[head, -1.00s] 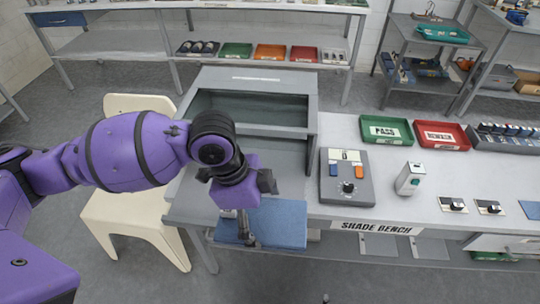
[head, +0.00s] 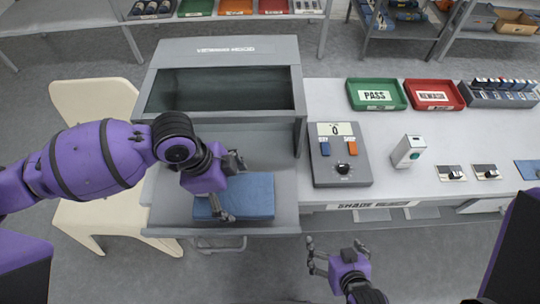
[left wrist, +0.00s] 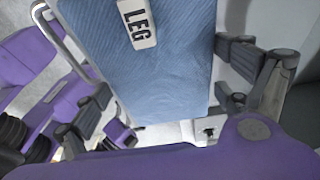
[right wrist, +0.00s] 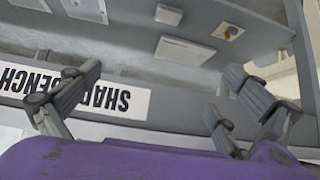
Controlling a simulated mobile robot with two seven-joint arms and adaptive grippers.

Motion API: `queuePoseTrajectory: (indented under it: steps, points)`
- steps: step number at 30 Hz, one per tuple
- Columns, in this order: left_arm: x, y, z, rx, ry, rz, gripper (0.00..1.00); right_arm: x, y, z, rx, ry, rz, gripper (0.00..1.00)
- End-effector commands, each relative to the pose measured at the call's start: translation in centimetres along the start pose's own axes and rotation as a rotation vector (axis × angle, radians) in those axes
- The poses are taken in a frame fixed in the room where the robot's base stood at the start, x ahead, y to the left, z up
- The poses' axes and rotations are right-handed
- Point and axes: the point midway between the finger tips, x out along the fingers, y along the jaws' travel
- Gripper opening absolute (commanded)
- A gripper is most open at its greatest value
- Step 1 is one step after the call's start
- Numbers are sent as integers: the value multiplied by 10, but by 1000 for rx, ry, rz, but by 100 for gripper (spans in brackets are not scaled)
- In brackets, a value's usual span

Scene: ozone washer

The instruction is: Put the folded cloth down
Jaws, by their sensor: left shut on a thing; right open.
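The folded cloth (head: 252,194) is a flat blue slab, seen in the head view over the grey bench top in front of the viewing hood. My left gripper (head: 229,188) is shut on it, with fingers along its left part. In the left wrist view the cloth (left wrist: 165,85) lies between the fingers and carries a white tag reading "LEG". Whether its underside touches the bench or hovers slightly above, I cannot tell. My right gripper (head: 335,245) is open and empty in front of the bench edge; the right wrist view shows its spread fingers facing the bench's front.
The hood (head: 222,48) stands behind the cloth. To the right are a control box (head: 340,178), a green PASS tray (head: 377,107), a red tray (head: 434,107) and a small white device (head: 408,151). A cream chair (head: 92,100) stands left. Bench top between these is clear.

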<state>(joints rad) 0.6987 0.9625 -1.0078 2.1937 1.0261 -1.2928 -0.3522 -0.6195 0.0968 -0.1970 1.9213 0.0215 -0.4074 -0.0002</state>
Motion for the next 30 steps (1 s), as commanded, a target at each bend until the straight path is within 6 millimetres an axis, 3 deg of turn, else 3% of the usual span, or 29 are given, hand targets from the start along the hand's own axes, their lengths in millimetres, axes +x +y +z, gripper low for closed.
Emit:
queuePoseTrajectory:
  steps: [1, 4, 12, 18, 19, 30]
  points:
    - [18, 3, 6, -5, 0, 21, 61, 1, 3, 23, -1, -36, 4, 100]
    - [38, 2, 13, -3, -1, 27, 61, 3, 6, 42, -3, -59, 12, 100]
    - [38, -4, 13, 6, -2, 7, 56, 10, 7, 16, -5, -8, 15, 100]
    - [41, -4, 14, 5, -1, 7, 56, 11, 5, 13, 1, -3, 14, 100]
    - [41, -4, 14, 5, -1, 7, 97, 11, 5, 12, 2, -2, 14, 100]
    - [40, -4, 14, 5, -1, 7, 100, 10, 4, 21, 7, -17, 14, 100]
